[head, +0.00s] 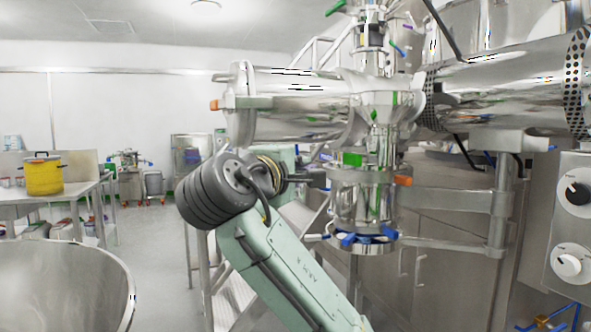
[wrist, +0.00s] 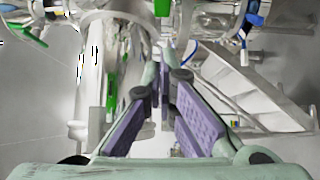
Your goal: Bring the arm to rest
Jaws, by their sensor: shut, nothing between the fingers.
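My gripper (wrist: 165,98) shows in the wrist view with its purple-padded fingers reaching forward; it is shut with nothing held between them. In the head view my pale green arm rises from the bottom centre and bends at a dark ribbed joint. The arm's far end lies behind that joint, close to the steel vessel's pipework, and the gripper is largely hidden there. I cannot tell from the head view whether it touches the pipework.
A large steel pipe assembly (head: 290,105) with a sight glass (head: 360,205) stands close to the arm. A control panel (head: 572,230) is at right. A steel bowl (head: 65,285) is at lower left. A yellow pot (head: 43,175) stands on a table. Open floor (head: 155,235) lies at left.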

